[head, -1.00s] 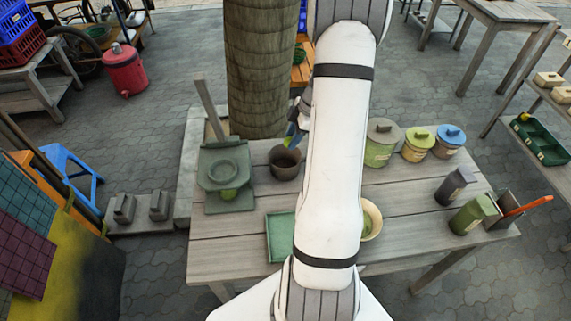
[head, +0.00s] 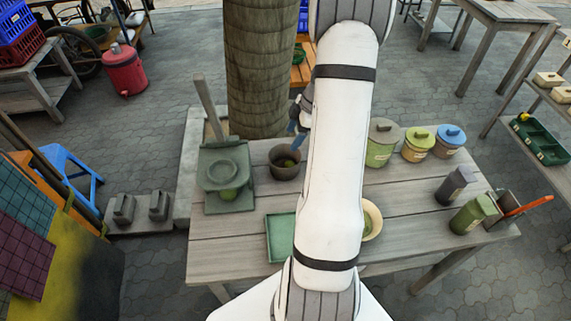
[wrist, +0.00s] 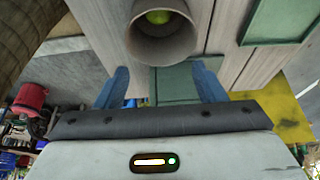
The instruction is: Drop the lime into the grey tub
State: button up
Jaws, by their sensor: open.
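The lime (head: 289,163) lies inside the grey tub (head: 277,171), a dark round pot at the table's back edge. In the wrist view the lime (wrist: 158,17) shows deep in the mouth of the tub (wrist: 160,48). My gripper (head: 297,133) is just above and behind the tub in the head view, partly hidden by my arm. In the wrist view its two blue fingers (wrist: 163,84) stand apart with nothing between them.
A green-grey press (head: 225,172) stands left of the tub. A green tray (head: 279,238) lies nearer. Lidded canisters (head: 380,150) stand to the right, and a tree trunk (head: 258,70) rises behind the table. A cream bowl (head: 374,215) is partly hidden by my arm.

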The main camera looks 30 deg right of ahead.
jog(key=v, duration=0.6)
jog(key=shift+r+b, duration=0.3)
jog(key=shift+b, duration=0.1)
jog(key=s+a+r+m+h, duration=0.1)
jog(key=s+a+r+m, duration=0.2)
jog(key=a, duration=0.5)
jog(key=s+a+r+m+h, duration=0.1)
jog(key=s+a+r+m, duration=0.15)
jog(key=a+r, duration=0.45)
jog(key=s+a+m+t+h, duration=0.1)
jog(key=s+a+m+h, duration=0.1)
jog(key=s+a+m, duration=0.5)
jog(key=s+a+r, duration=0.1)
jog(key=s+a, duration=0.2)
jog(key=shift+s+a, duration=0.25)
jog(key=shift+a, duration=0.15)
